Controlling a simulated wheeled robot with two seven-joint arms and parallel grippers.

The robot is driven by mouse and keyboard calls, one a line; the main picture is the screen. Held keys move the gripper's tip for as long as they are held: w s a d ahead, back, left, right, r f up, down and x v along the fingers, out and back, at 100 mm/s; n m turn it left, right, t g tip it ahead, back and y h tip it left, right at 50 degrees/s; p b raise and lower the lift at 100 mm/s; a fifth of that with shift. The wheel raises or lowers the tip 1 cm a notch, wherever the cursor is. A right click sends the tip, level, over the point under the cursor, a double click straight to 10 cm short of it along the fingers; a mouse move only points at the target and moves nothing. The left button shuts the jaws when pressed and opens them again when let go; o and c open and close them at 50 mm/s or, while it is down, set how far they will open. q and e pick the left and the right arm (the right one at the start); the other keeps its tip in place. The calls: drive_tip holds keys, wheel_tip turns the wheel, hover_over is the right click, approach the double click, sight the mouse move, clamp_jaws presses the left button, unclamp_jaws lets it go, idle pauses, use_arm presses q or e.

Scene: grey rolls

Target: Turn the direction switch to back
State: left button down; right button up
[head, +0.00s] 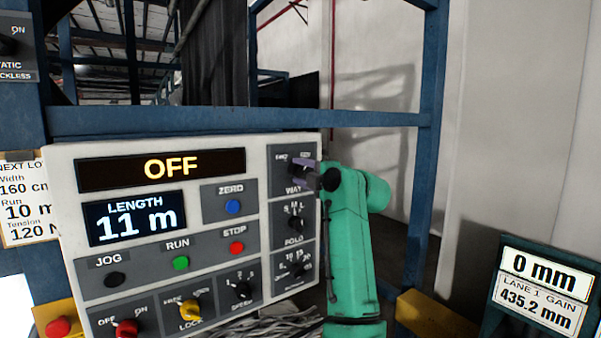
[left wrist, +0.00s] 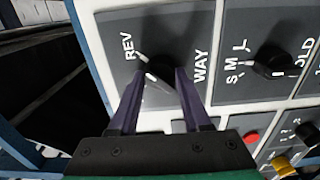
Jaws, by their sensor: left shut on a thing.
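The direction switch is a black knob labelled WAY at the upper right of the white control panel (head: 195,190). In the left wrist view its knob (left wrist: 164,73) sits between my two purple fingers, partly hidden. A small white mark beside it lies close to the REV label; the opposite label is hidden by a finger. My left gripper (head: 305,172), on the green arm, is shut on the knob, and it also shows in the left wrist view (left wrist: 162,80). My right gripper is not in view.
The display (head: 160,166) reads OFF. Close below the switch are the FOLD knob (head: 294,223) and another dial (head: 297,269). Coloured buttons and more knobs fill the panel's left part. Blue frame posts stand around it, and a gauge sign (head: 543,285) is at right.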

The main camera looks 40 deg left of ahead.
use_arm(q)
drive_tip(key=shift+r, duration=0.1)
idle(0.3)
drive_tip(key=shift+c, duration=1.8)
unclamp_jaws()
drive_tip(key=shift+w, duration=0.1)
drive_tip(key=shift+d, duration=0.1)
drive_tip(key=shift+d+f, duration=0.15)
drive_tip(key=shift+f, duration=0.05)
drive_tip(key=b+v, duration=0.7)
drive_tip(key=v, duration=0.7)
drive_tip(key=shift+d+r, duration=0.1)
